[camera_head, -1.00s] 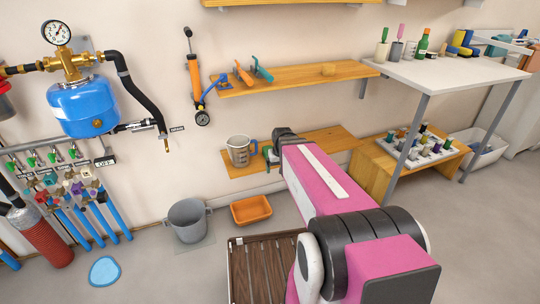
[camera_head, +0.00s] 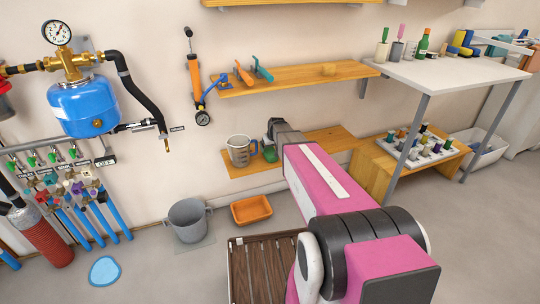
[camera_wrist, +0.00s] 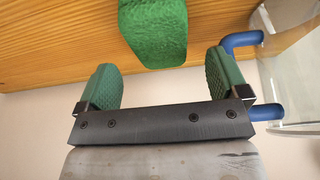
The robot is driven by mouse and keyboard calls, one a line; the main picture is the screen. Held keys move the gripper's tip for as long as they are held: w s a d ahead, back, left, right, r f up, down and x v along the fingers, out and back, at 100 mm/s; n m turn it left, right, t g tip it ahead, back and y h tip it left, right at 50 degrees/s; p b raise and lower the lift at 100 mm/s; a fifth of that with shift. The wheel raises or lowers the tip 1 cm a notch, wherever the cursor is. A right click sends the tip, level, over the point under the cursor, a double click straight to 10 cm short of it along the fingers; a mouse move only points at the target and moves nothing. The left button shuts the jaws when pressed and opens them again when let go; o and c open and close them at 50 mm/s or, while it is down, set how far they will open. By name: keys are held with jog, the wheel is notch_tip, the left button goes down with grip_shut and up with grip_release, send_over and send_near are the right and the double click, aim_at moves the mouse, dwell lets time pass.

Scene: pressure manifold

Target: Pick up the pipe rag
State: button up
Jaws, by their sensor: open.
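A green, rough-textured block-like piece, which I take to be the pipe rag (camera_wrist: 152,32), lies against the wooden shelf at the top of the wrist view. Its upper part is cut off by the frame edge. My gripper (camera_wrist: 163,72) has green padded fingers, spread wide with nothing between them. The rag is just beyond the fingertips, roughly centred between them, and seems apart from both. In the head view my gripper (camera_head: 271,136) is at the low wall shelf beside the measuring jug; the small green patch there cannot be clearly told as rag or finger.
The clear measuring jug (camera_head: 240,151) stands on the low shelf (camera_head: 325,141) just left of my gripper. Its blue handle (camera_wrist: 240,42) is close to my right finger in the wrist view. A higher shelf (camera_head: 300,78) is above. An orange tray (camera_head: 251,210) and grey bucket (camera_head: 188,220) stand below.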

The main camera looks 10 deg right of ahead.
aim_at(270, 151)
jog(key=x, duration=0.4)
jog(key=shift+w+f, duration=0.2)
jog(key=shift+f, duration=0.2)
jog(key=shift+f, duration=0.25)
dwell(0.4)
jog(key=c, duration=1)
